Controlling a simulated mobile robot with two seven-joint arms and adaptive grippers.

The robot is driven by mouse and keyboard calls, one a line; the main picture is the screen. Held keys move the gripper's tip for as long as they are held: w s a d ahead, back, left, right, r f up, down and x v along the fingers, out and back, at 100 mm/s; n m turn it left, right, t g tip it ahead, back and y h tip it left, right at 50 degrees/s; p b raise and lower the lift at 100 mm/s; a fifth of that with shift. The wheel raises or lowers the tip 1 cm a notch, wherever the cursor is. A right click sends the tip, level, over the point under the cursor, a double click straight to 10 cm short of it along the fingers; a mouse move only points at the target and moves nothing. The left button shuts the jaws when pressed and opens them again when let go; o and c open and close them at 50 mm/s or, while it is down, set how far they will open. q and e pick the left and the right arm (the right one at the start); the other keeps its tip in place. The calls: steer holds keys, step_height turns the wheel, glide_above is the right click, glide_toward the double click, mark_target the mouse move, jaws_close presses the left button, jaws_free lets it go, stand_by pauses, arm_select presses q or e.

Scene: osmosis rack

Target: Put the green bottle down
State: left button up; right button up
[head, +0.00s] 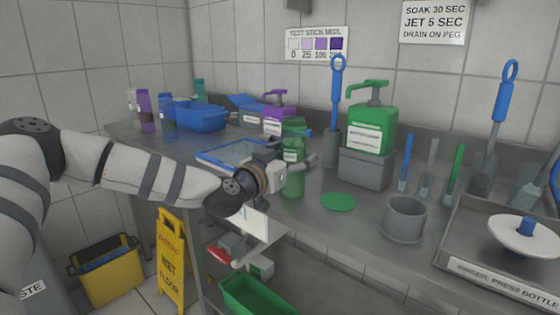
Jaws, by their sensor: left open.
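A green bottle (293,186) with a pale label stands upright on the grey steel counter near its front edge. My left gripper (292,170) is at the bottle's middle, reaching in from the left. It is open, with a finger showing on the right side of the bottle; part of the bottle is hidden by the gripper, and I cannot tell whether they touch. A flat green disc (338,202) lies on the counter just right of the bottle. A larger green pump bottle (371,125) stands on a grey block behind the disc. My right gripper is not in view.
A grey cup (404,219) stands right of the disc, before several upright brushes. A steel tray (478,247) with a white disc is at the right. A blue bin (201,117) and a blue-rimmed tray (228,155) are to the left. A yellow floor sign (171,262) stands below.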

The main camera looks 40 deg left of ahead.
arm_select(q)
steer(key=s, duration=0.2)
steer(key=s+r+p, duration=0.1)
steer(key=s, duration=0.2)
steer(key=s+r+p, duration=0.1)
steer(key=s, duration=0.1)
steer(key=shift+s+d, duration=0.15)
steer(key=s+d+f+g+h, duration=0.1)
steer(key=s+d+f+g, duration=0.35)
steer(key=s+f, duration=0.4)
steer(key=s+d+f+m+g+h, duration=0.1)
steer(key=s+d+f+g+h, duration=0.15)
steer(key=s+d+f, duration=0.6)
steer(key=s+d+f+g, duration=0.25)
steer(key=f+g, duration=0.25)
steer(key=f, duration=0.7)
steer(key=s+a+f+g+y, duration=0.1)
steer(key=s+f+g, duration=0.2)
steer(key=s, duration=0.8)
steer(key=s+f+g+y, duration=0.1)
steer(key=s+f+g, duration=0.3)
steer(key=s, duration=0.8)
steer(key=shift+a+f+n, duration=0.35)
steer(key=shift+f+n, duration=0.05)
steer(key=shift+f, duration=0.25)
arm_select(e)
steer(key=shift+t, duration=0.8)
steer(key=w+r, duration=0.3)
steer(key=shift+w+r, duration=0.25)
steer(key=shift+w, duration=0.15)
